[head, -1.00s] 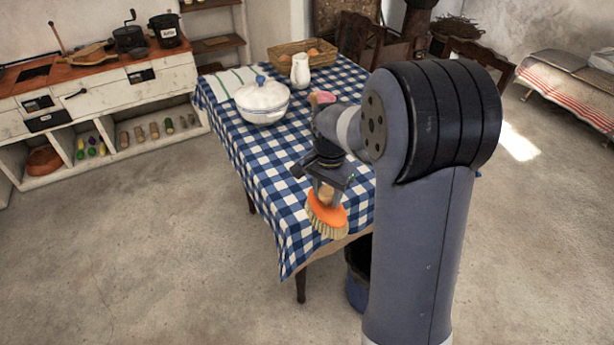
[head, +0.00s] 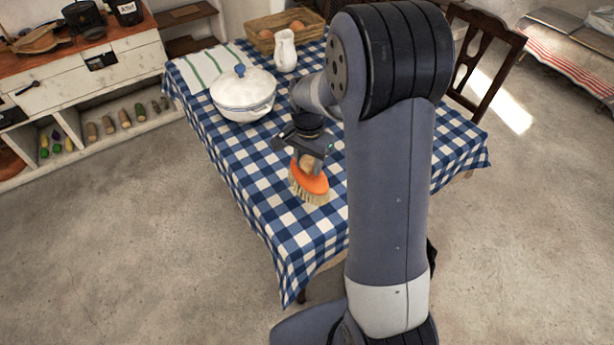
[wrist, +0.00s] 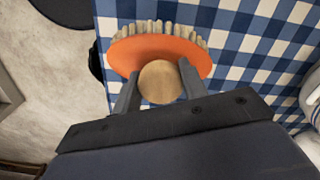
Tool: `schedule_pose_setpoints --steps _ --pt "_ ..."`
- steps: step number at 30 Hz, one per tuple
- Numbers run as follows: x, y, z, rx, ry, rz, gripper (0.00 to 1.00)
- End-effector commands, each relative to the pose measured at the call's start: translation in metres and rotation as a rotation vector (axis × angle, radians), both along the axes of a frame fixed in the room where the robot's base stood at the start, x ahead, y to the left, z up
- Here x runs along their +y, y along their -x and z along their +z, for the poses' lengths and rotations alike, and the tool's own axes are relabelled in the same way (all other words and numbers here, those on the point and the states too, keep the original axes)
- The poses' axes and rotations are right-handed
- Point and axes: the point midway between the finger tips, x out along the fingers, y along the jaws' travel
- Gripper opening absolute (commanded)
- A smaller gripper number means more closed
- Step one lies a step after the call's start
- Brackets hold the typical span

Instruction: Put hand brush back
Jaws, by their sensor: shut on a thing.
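The hand brush (head: 309,183) has an orange body, pale bristles and a round wooden knob. My gripper (head: 306,160) is shut on the knob and holds the brush with its bristles pointing down. In the head view the brush shows over the blue checked tablecloth; I cannot tell whether the bristles touch it. In the wrist view my gripper (wrist: 158,88) has one finger on each side of the wooden knob, with the orange body (wrist: 155,50) of the brush beyond. Part of the bristles is hidden behind the body.
The table (head: 262,190) has a white lidded tureen (head: 243,95), a striped towel (head: 200,72), a white jug (head: 285,50) and a basket (head: 262,38) at its far end. A chair (head: 490,60) stands behind. Low shelves (head: 85,135) are at left. The near left floor is clear.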

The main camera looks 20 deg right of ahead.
Motion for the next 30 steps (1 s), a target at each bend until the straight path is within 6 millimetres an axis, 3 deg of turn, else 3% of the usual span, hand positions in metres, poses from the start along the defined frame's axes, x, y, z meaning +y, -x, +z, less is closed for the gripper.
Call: schedule_pose_setpoints --steps 13,25,26,30 --pt "0.000 0.000 -0.053 0.001 0.000 0.000 0.23" --pt "0.000 0.000 -0.060 -0.001 0.000 0.000 0.23" --pt "0.000 0.000 -0.059 0.000 0.000 0.000 0.42" --pt "0.000 0.000 -0.058 0.000 0.000 0.000 0.54"
